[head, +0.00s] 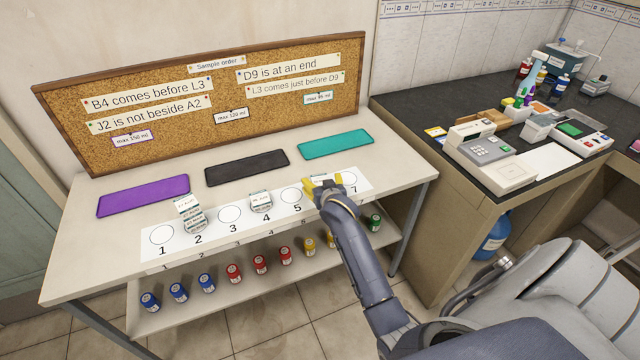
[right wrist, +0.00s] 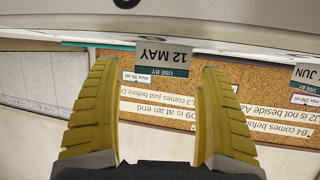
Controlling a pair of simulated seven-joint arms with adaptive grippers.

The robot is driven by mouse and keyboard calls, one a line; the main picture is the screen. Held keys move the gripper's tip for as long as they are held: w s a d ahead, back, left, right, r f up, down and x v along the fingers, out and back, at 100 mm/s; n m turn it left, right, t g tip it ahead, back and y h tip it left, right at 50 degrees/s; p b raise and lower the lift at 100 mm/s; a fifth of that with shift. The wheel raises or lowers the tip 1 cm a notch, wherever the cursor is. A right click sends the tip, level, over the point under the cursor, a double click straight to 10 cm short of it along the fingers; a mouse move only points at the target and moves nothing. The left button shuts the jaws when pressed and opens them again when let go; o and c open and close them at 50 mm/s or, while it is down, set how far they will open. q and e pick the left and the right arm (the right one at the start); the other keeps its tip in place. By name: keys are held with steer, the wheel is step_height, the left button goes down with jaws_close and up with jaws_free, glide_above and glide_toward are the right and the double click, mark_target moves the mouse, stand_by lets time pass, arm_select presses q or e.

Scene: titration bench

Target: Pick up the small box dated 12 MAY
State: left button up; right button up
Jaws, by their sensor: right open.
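The small box dated 12 MAY shows in the right wrist view, where its label (right wrist: 163,57) is upside down and lies between the two fingers, beyond their tips. In the head view a small pale box (head: 322,180) at place 6 of the white numbered strip is mostly hidden by my right gripper (head: 322,187). My right gripper, with yellow ridged fingers, is open and also fills the right wrist view (right wrist: 158,85). Its fingers are apart with nothing visibly clamped. My left gripper is not in view.
Another box (head: 261,200) stands at place 4, and a stack of boxes (head: 190,214) at place 2. A box label ending in JUN (right wrist: 308,76) shows at the right wrist view's right edge. Purple (head: 143,196), black (head: 246,167) and teal (head: 335,144) mats lie behind the strip.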

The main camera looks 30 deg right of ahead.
mark_target(320, 181)
steer(key=shift+x, duration=1.9)
steer(key=c, duration=1.3)
